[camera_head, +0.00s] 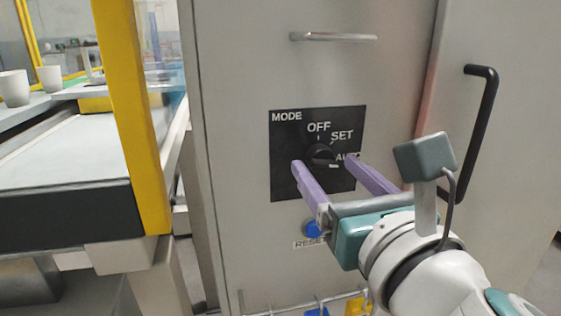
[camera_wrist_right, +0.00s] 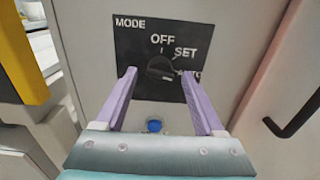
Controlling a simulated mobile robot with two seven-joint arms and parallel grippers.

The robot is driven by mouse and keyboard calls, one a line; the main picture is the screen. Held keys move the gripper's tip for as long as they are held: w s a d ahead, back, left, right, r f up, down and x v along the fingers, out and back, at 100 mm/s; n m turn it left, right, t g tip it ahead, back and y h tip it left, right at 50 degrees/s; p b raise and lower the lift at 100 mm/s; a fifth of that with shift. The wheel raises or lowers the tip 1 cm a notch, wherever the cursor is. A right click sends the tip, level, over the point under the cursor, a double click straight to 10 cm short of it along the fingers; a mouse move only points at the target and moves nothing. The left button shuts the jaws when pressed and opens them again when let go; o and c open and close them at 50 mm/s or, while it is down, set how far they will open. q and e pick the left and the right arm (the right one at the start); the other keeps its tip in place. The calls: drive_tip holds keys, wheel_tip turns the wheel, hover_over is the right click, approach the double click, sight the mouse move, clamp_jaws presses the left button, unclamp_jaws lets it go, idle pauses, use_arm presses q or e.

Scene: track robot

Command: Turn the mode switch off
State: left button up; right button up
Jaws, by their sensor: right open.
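The mode switch is a round black knob (camera_head: 320,154) on a black panel (camera_head: 284,140) marked MODE, OFF, SET and a partly covered AUTO. Its pale pointer mark lies at the lower right, towards the AUTO label. My right gripper (camera_head: 324,165) is open, with its purple fingers pointing at the panel, one on each side of the knob. In the right wrist view, the knob (camera_wrist_right: 158,65) shows between and just beyond the fingertips (camera_wrist_right: 158,74). I cannot tell whether the fingers touch it. My left gripper is out of view.
A blue button (camera_head: 313,229) marked RESET sits below the panel. A silver handle (camera_head: 333,37) is above it. A black door handle (camera_head: 484,120) stands out at the right.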

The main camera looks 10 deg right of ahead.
drive_tip(key=shift+w, duration=0.6)
clamp_jaws()
